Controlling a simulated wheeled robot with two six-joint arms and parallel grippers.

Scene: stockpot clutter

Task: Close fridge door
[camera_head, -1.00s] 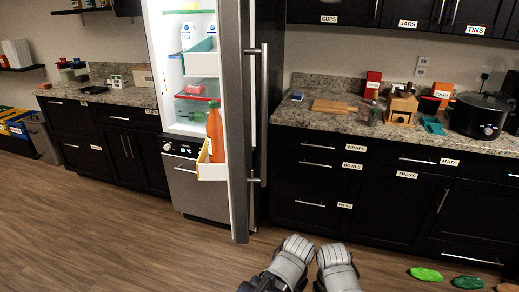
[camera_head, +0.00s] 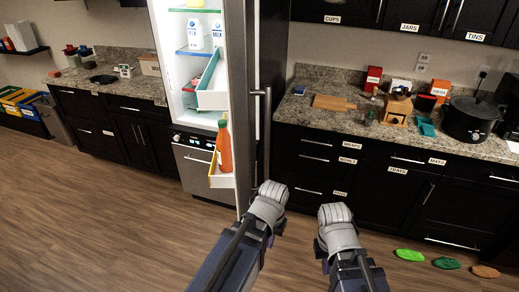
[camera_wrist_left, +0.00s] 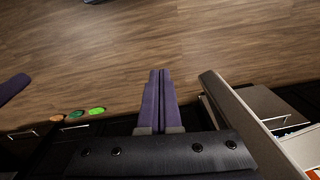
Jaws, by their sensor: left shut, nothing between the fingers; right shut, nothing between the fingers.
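The fridge door (camera_head: 238,100) stands open and is seen nearly edge-on in the head view. Its long vertical handle (camera_head: 265,140) is on the right-hand face. The fridge interior (camera_head: 180,75) shows to the left of the door. My left gripper (camera_head: 268,195) is shut and empty, near the lower end of the handle; I cannot tell whether it touches the door. In the left wrist view its shut fingers (camera_wrist_left: 159,95) are left of a long grey edge (camera_wrist_left: 235,105), apparently the door. My right gripper (camera_head: 335,213) is shut and empty, right of the door before the lower cabinets.
An orange bottle (camera_head: 224,148) stands in a yellow-sided door bin (camera_head: 221,180). Milk cartons (camera_head: 194,34) stand inside. A counter (camera_head: 350,120) with a slow cooker (camera_head: 468,120) is to the right. Flat coloured items (camera_head: 446,263) lie on the floor at lower right. Floor at left is clear.

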